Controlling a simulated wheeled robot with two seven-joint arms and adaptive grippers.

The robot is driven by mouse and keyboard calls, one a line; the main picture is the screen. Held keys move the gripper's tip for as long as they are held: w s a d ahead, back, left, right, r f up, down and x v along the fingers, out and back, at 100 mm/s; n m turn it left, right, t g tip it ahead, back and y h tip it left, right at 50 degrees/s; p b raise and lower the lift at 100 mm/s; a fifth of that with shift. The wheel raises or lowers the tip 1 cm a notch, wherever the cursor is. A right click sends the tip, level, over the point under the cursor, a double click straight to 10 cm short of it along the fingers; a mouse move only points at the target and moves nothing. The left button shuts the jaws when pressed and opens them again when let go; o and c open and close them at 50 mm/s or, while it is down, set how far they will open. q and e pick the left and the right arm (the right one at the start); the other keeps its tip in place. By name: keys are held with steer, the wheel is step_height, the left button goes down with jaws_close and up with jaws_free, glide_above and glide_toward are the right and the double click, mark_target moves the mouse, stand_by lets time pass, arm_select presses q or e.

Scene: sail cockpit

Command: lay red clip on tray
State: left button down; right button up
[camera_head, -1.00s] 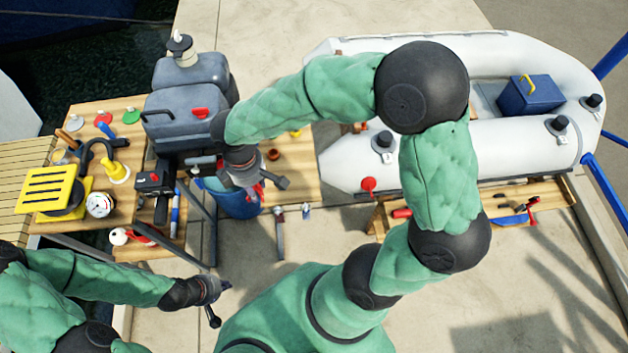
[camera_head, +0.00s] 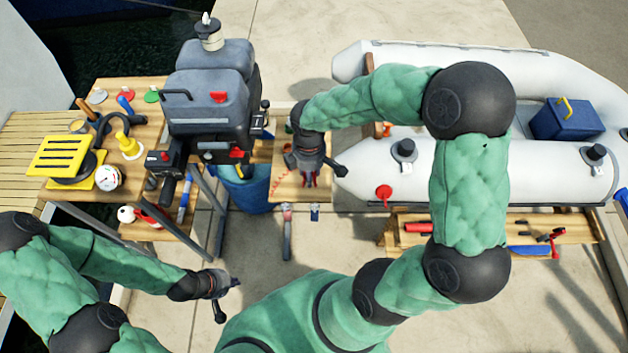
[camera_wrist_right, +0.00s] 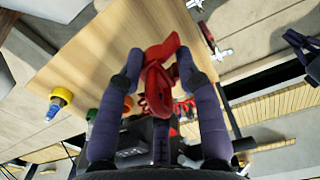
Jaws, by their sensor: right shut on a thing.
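My right gripper (camera_head: 308,180) points down over a small wooden top (camera_head: 284,188) right of the outboard motor. In the right wrist view its two fingers (camera_wrist_right: 160,70) are shut on the red clip (camera_wrist_right: 158,82), a folded red piece above a wooden surface (camera_wrist_right: 105,50). In the head view the clip is mostly hidden by the gripper. I cannot pick out a separate tray. My left gripper (camera_head: 226,288) is low at the left, over the floor, away from the tables; its fingers are too small to read.
A grey outboard motor (camera_head: 210,90) and a blue bucket (camera_head: 248,190) stand left of the wooden top. A white inflatable boat (camera_head: 370,165) lies to the right. A cluttered wooden table (camera_head: 105,95) is at the left. Another bench (camera_head: 480,225) with tools runs below the boat.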

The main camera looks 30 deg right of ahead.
mark_target(314, 185)
steer(key=shift+d+f, duration=0.6)
steer(key=shift+f, duration=0.1)
steer(key=shift+w+d+f+b, duration=0.15)
steer(key=shift+f+b, duration=0.9)
steer(key=shift+f, duration=0.6)
steer(key=shift+f, duration=0.2)
steer(key=o, duration=1)
step_height(314, 185, up, 12)
steer(key=p, duration=0.4)
steer(key=shift+r+p, duration=0.2)
steer(key=shift+p, duration=0.1)
